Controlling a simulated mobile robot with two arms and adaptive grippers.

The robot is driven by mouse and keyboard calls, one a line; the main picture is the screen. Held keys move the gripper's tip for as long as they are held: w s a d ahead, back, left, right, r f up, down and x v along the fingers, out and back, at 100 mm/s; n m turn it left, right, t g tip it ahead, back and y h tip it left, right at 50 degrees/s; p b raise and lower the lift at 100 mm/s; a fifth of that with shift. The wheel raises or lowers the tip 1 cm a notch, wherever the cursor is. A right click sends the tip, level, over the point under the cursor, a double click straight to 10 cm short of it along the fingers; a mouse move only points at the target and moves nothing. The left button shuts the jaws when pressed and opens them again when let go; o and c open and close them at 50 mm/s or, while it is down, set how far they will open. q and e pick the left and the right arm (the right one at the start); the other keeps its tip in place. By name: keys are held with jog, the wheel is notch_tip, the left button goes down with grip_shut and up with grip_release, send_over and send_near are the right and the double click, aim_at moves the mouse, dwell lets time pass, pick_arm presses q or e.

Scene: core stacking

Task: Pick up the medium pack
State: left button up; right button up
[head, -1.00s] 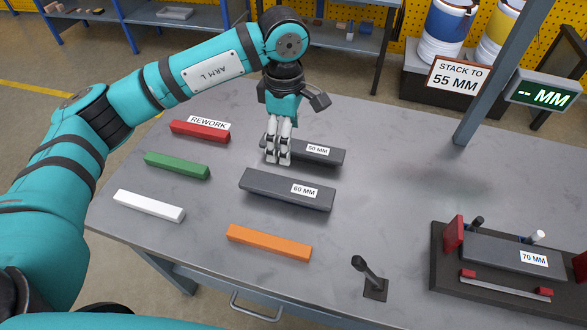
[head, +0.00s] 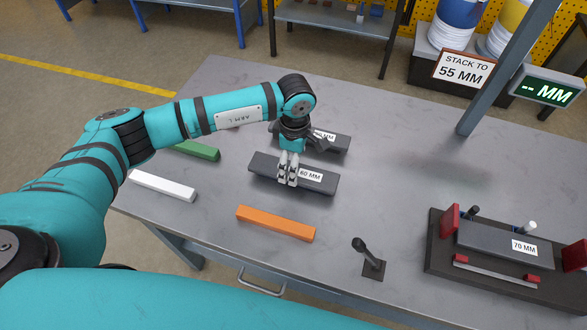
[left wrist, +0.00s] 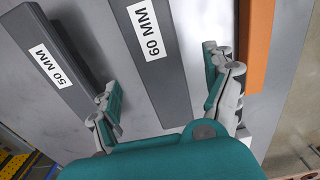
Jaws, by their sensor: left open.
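The dark grey 60 MM bar (head: 265,168), the middle one of three labelled sizes, lies flat on the table. My left gripper (head: 288,183) is over it, pointing down. In the left wrist view my left gripper (left wrist: 162,90) is open, with the 60 MM bar (left wrist: 168,82) between its spread fingers. I cannot tell whether the fingers touch it. The 50 MM bar (head: 338,142) lies just behind, partly hidden by my wrist. It also shows in the left wrist view (left wrist: 72,85), close beside one finger. My right gripper is not in view.
The 70 MM bar (head: 485,236) sits in a dark fixture (head: 437,264) with red blocks at right. An orange bar (head: 275,223) lies in front, white (head: 162,186) and green (head: 198,150) bars at left. A small black lever (head: 367,257) stands near the front edge.

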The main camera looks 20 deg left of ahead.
pick_arm(q)
notch_tip(320, 180, down, 2)
jog(key=shift+d+f+p, duration=0.15)
jog(key=shift+f+p, duration=0.1)
jog(key=shift+p, duration=0.1)
jog(key=shift+f, duration=0.55)
jog(key=shift+w+r, duration=0.1)
grip_shut()
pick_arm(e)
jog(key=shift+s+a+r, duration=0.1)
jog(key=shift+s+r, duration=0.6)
